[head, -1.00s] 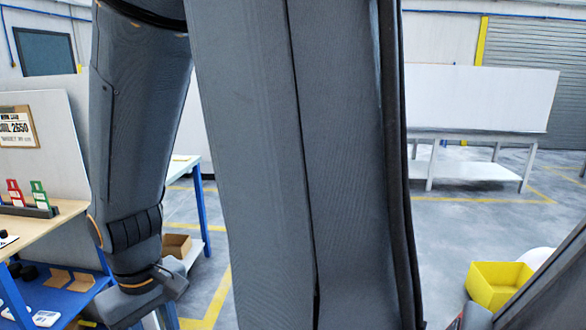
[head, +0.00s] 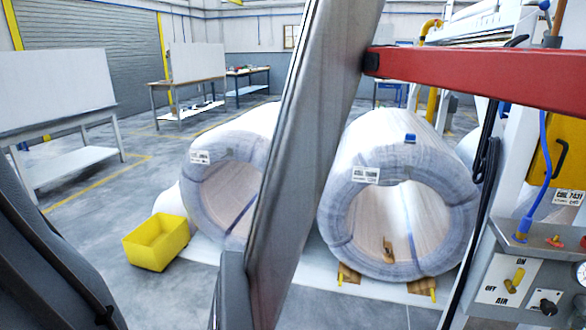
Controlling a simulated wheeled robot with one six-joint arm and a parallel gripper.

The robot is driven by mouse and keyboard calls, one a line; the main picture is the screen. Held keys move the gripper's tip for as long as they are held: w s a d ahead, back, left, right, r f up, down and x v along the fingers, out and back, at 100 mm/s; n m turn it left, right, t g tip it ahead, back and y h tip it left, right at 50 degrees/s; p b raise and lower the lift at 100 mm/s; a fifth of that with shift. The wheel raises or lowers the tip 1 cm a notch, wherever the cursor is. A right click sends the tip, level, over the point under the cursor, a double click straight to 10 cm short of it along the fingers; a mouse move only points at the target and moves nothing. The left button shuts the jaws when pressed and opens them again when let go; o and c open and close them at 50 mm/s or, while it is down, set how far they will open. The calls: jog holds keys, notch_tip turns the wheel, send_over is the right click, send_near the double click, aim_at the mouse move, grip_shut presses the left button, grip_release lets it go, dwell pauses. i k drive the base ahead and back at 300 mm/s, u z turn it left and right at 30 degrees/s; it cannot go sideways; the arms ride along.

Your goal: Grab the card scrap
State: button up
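A small brown piece (head: 388,250), which looks like the card scrap, lies inside the bore of the right wrapped coil (head: 345,215). It is small, and I cannot tell its exact shape. The coil lies on its side with its open end facing me and a white label on its face. My gripper is not in view; only a dark part of my arm shows at the left edge.
A tilted grey beam (head: 305,150) crosses before the coils. A red beam (head: 470,75) spans the upper right. The left coil (head: 215,190) is partly hidden. A yellow bin (head: 158,243) stands on the floor. A control panel (head: 520,270) is at the lower right.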

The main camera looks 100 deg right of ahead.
aim_at(389, 258)
jog(key=z, duration=3.45)
jog(key=i, duration=0.85)
